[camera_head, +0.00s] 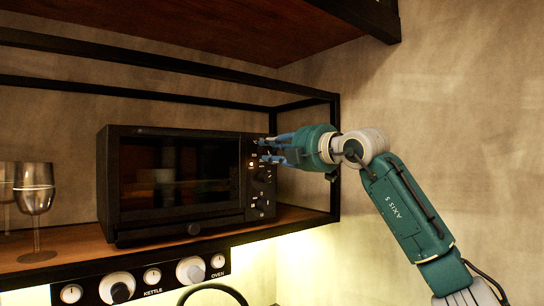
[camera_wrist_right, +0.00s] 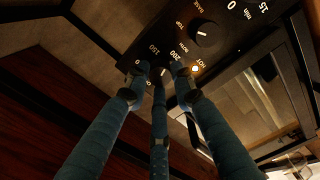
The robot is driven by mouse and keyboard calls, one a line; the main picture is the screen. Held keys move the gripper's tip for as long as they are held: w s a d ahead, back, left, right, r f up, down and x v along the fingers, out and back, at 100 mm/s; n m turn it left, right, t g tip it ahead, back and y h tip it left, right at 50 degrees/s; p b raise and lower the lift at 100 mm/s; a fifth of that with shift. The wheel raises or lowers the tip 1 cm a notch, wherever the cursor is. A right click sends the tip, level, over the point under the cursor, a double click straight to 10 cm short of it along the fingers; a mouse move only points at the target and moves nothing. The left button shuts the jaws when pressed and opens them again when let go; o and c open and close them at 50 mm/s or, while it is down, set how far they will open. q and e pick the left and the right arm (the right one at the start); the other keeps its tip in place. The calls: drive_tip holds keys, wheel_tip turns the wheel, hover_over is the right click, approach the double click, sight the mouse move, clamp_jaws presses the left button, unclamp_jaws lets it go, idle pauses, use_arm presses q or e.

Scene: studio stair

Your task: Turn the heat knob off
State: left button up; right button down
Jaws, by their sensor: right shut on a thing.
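The black mini oven (camera_head: 180,185) stands on the wooden shelf, with its control panel (camera_head: 261,190) on the right side. My right gripper (camera_head: 266,150) reaches in from the right, its blue fingers at the upper part of this panel. In the right wrist view, the fingertips (camera_wrist_right: 160,72) are closed around the heat knob (camera_wrist_right: 159,76), which has marks 0, 150, 200 and 250 around it. The fingers hide most of the knob, so its exact setting is unclear. My left gripper is out of view.
A mode knob (camera_wrist_right: 205,33) sits beside the heat knob on the panel. Two glasses (camera_head: 34,193) stand left of the oven. A black strip with kettle and oven knobs (camera_head: 190,270) runs below the shelf.

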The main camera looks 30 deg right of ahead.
drive_tip(key=n, duration=0.3)
drive_tip(key=shift+f+n, duration=0.25)
drive_tip(key=shift+n, duration=0.15)
drive_tip(key=n, duration=0.3)
drive_tip(key=shift+n, duration=0.3)
drive_tip(key=n, duration=0.3)
drive_tip(key=shift+n+p, duration=0.3)
drive_tip(key=shift+p, duration=0.05)
drive_tip(key=n+p, duration=0.1)
drive_tip(key=n, duration=0.3)
drive_tip(key=shift+n, duration=0.3)
drive_tip(key=n+p, duration=0.1)
drive_tip(key=n, duration=0.2)
drive_tip(key=shift+n, duration=0.3)
drive_tip(key=n+p, duration=0.1)
drive_tip(key=n, duration=0.3)
drive_tip(key=n+p, duration=0.1)
drive_tip(key=n, duration=0.4)
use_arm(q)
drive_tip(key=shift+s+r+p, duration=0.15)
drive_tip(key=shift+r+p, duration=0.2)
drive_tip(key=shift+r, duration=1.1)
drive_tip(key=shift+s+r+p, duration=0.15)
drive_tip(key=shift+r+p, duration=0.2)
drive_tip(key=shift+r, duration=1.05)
use_arm(e)
drive_tip(key=shift+n, duration=2)
